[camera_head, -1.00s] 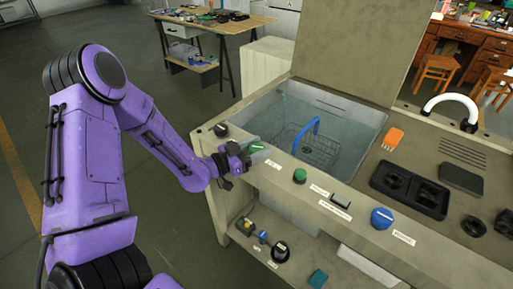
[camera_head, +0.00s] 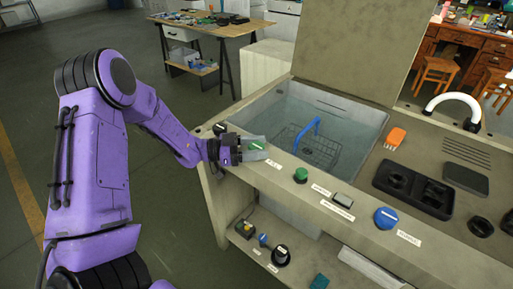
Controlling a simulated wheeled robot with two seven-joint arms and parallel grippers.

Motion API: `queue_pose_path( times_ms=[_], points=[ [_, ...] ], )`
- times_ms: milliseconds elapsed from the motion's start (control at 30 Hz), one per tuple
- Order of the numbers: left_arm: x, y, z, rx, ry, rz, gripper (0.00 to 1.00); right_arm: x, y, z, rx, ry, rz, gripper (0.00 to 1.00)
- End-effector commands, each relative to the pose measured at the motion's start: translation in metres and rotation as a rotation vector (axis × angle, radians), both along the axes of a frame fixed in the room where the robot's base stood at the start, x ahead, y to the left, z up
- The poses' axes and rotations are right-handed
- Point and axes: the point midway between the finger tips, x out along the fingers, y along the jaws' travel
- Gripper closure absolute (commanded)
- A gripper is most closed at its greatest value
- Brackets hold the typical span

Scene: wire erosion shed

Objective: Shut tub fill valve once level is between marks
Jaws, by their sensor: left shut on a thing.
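The tub (camera_head: 345,118) is sunk into the beige machine bench and holds clear water with a wire basket (camera_head: 306,146) that has a blue handle. Its level marks cannot be made out. A green knob (camera_head: 301,174) and a blue knob (camera_head: 386,218) sit along the front ledge to the right. My right gripper is not in view.
A black knob (camera_head: 219,128) is at the bench's left corner. A lower shelf holds small items. The floor at left is clear.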

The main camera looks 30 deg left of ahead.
Motion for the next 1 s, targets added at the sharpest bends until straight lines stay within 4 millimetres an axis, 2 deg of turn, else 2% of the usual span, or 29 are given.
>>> queue_pose_path(
  times_ms=[300,333,367,633,733,1000],
  points=[
    [0.001,0.000,0.001,-0.001,-0.002,0.000,0.75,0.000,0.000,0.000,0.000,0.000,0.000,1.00],
    [0.001,0.000,0.001,-0.001,-0.002,0.000,0.35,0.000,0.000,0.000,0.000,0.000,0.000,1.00],
    [0.001,0.000,0.001,-0.001,-0.002,0.000,0.25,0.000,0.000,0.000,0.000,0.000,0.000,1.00],
    [0.000,0.000,0.000,0.000,-0.001,-0.001,0.25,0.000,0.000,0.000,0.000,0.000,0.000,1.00],
    [-0.004,0.006,0.000,0.000,-0.003,0.001,0.25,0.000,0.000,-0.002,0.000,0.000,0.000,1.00],
    [-0.042,0.053,0.000,-0.002,-0.004,0.003,0.25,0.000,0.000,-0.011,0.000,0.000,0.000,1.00]
  ],
)
